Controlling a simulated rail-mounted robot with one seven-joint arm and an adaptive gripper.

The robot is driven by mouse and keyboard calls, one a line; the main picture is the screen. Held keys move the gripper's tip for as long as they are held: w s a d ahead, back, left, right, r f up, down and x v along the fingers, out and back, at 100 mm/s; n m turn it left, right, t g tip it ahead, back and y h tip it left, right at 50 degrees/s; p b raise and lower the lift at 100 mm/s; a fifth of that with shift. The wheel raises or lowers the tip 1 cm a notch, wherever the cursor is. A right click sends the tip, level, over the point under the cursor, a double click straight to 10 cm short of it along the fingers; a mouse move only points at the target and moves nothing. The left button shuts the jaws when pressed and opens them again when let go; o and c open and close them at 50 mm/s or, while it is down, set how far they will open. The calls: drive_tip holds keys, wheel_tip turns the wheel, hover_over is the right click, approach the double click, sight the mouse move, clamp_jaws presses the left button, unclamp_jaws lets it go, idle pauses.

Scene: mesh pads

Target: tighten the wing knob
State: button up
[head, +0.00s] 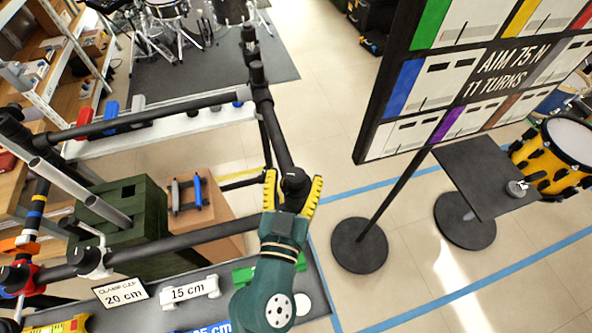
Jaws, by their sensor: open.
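A frame of black tubes (208,236) spans the left and middle of the head view. At its near right corner sits a black clamp fitting (295,184); it is small and dark, and I cannot make out the wings of a wing knob on it. My gripper (294,178), with two yellow ribbed fingers, is open. One finger is to the left of the fitting and one to the right. Whether either finger touches it, I cannot tell. My green wrist hides what lies just below.
A black board (512,62) reading "AIM 75 N 11 TURNS" stands on a round base at right, beside a small black table (480,170). A grey bench (318,290) with labelled "20 cm" and "15 cm" pieces lies below. Open floor lies between frame and board.

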drive_tip(key=shift+w+d, duration=0.15)
drive_tip(key=shift+w, duration=0.55)
drive_tip(key=shift+c, duration=0.2)
drive_tip(key=c, duration=1.2)
drive_tip(key=shift+o, duration=0.2)
drive_tip(key=shift+f, duration=0.1)
